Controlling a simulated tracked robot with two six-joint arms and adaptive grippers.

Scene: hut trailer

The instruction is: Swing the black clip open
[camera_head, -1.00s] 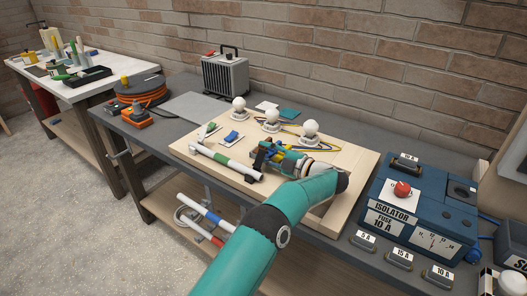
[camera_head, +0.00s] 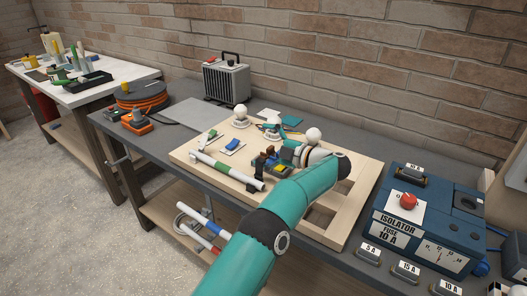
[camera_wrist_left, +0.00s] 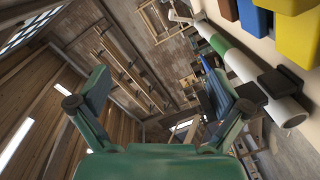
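The black clip (camera_wrist_left: 278,82) shows in the left wrist view beside the white end of a white tube with a green band (camera_wrist_left: 238,64). In the head view the tube (camera_head: 222,169) lies along the front of the wooden board, and small dark parts near its right end are hard to tell apart. Brown, blue and yellow blocks (camera_wrist_left: 297,35) are at the upper right of the wrist view. My left gripper (camera_wrist_left: 155,105) is open with nothing between its fingers; the clip is to the right of them. In the head view its fingers are partly hidden among the board parts. My right gripper is not in view.
White bulbs (camera_head: 241,110) stand at the back of the board (camera_head: 338,230). A blue isolator box (camera_head: 425,215) stands at the right, with fuses before it. A grey heater (camera_head: 226,82) stands behind. A bare grey plate (camera_head: 192,111) lies left of the board.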

